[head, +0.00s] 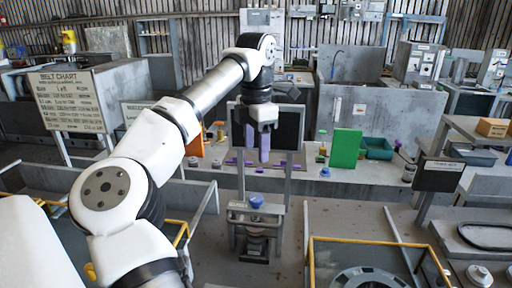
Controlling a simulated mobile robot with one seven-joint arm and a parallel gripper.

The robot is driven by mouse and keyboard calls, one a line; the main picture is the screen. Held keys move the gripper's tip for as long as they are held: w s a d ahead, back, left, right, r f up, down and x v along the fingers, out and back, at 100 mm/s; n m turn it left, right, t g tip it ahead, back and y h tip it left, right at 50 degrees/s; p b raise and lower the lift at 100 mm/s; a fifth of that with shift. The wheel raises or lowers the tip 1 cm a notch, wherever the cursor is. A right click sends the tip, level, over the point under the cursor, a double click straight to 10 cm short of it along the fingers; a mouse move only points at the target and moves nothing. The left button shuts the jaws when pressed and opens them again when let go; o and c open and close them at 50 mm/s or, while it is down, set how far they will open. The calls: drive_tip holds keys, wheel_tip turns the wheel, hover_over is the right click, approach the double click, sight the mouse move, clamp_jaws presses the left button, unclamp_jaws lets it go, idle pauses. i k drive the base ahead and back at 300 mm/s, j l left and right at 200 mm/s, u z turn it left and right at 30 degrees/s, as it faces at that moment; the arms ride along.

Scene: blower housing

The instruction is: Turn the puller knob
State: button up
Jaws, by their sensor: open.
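The stand carries a small label too small to read. My gripper (257,153) hangs from my white and grey arm above the knob in the picture, pointing down. A clear gap shows between the fingertips and the knob. The exact depth between them cannot be told.
A grey bench behind holds a green block (345,148), a dark green bin (378,149) and small parts. A dark panel (283,126) in a frame stands behind my gripper. Yellow rails (366,241) surround a round housing at lower right. A belt chart sign (66,101) stands left.

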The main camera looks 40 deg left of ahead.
sight(255, 199)
drive_tip(key=k, duration=1)
